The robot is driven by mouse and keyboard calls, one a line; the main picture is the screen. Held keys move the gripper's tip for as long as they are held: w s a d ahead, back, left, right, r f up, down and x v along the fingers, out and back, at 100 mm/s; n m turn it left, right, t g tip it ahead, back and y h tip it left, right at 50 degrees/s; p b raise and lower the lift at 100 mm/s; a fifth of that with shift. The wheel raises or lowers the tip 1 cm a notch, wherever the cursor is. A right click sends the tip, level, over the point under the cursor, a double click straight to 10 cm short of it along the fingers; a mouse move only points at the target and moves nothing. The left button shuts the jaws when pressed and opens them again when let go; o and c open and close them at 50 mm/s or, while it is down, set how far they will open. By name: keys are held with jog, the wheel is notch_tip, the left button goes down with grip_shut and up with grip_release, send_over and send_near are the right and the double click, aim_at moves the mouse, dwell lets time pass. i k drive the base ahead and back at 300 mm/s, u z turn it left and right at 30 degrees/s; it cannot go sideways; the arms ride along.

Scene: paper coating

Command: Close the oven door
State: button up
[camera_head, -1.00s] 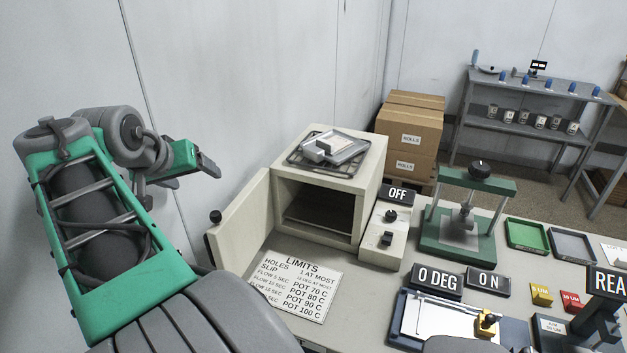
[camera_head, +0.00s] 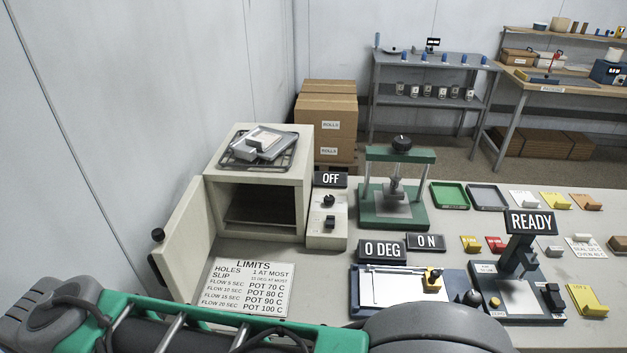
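The beige oven (camera_head: 262,183) stands at the back left of the bench. Its door (camera_head: 184,238) is swung wide open to the left, with a dark round knob (camera_head: 157,235) on its outer edge. The oven's inside (camera_head: 258,205) is dark, with a rack in it and no load that I can make out. My green and grey arm crosses the bottom of the head view, in front of the bench. My gripper is out of the picture, so its state and its distance from the door do not show.
A tray with pale blocks (camera_head: 257,147) lies on top of the oven. A control box with an OFF sign (camera_head: 329,180) stands right of it, beside a green press (camera_head: 396,200). A LIMITS sheet (camera_head: 246,287) lies before the oven. A wall is close behind the door.

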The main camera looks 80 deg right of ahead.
aim_at(178, 257)
jog(key=z, duration=0.4)
jog(key=k, duration=0.35)
jog(key=z, duration=0.4)
